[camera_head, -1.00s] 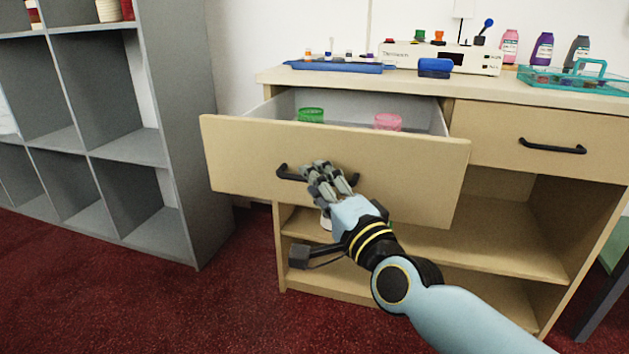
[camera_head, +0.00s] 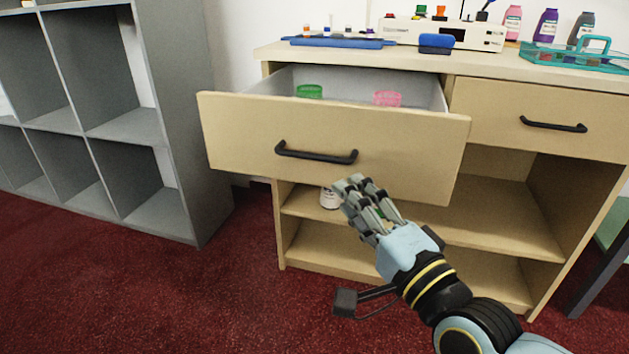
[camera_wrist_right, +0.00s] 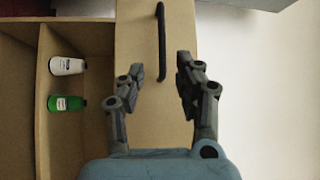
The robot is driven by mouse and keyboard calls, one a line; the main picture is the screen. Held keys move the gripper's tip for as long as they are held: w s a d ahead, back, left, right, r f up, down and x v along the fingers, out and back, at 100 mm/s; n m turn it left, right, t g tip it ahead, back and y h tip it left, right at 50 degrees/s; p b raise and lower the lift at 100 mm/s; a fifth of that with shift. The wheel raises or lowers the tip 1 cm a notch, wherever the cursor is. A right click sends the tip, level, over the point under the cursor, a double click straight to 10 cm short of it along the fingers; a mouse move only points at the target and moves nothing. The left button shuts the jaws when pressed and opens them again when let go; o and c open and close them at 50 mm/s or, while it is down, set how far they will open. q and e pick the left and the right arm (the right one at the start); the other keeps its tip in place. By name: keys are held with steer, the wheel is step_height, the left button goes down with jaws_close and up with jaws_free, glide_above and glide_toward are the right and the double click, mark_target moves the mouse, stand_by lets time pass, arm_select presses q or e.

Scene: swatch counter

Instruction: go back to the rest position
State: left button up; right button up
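My right gripper (camera_head: 358,195) is in front of the cabinet, just below and to the right of the left drawer's handle (camera_head: 316,154), and apart from it. In the right wrist view my right gripper (camera_wrist_right: 160,72) has its fingers spread with nothing between them. The drawer handle (camera_wrist_right: 161,42) shows beyond the fingertips there. The left drawer (camera_head: 235,135) stands pulled out, with a green container (camera_head: 309,91) and a pink container (camera_head: 387,98) inside. My left gripper is not in view.
The right drawer (camera_head: 490,115) is closed. A white bottle (camera_wrist_right: 67,66) and a green bottle (camera_wrist_right: 66,103) stand on the open shelf below. A grey shelf unit (camera_head: 180,110) is at left. Red carpet (camera_head: 240,300) in front is clear. Trays and bottles sit on the counter.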

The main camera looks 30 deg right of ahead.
steer(key=s+d+f+n+g+p, duration=0.1)
steer(key=s+f+n+g+p, duration=0.35)
steer(key=f, duration=0.85)
steer(key=s+f+n+g+p, duration=0.3)
steer(key=s+f+g, duration=0.2)
steer(key=f, duration=0.8)
arm_select(q)
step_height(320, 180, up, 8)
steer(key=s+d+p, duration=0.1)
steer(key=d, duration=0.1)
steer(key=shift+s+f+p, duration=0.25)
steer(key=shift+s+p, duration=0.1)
steer(key=shift+p, duration=0.05)
arm_select(e)
steer(key=s+f+n+g, duration=0.3)
steer(key=s+f, duration=0.1)
steer(key=s, duration=0.6)
steer(key=s+d+f+n+g, duration=0.1)
steer(key=s+f+n+g, duration=0.2)
steer(key=s, duration=0.7)
steer(key=s+d+f+n+g, duration=0.1)
steer(key=s+f+n+g, duration=0.2)
steer(key=s+f, duration=0.4)
steer(key=s+n, duration=0.1)
steer(key=s, duration=0.2)
steer(key=shift+s+f, duration=0.15)
steer(key=shift+s, duration=0.25)
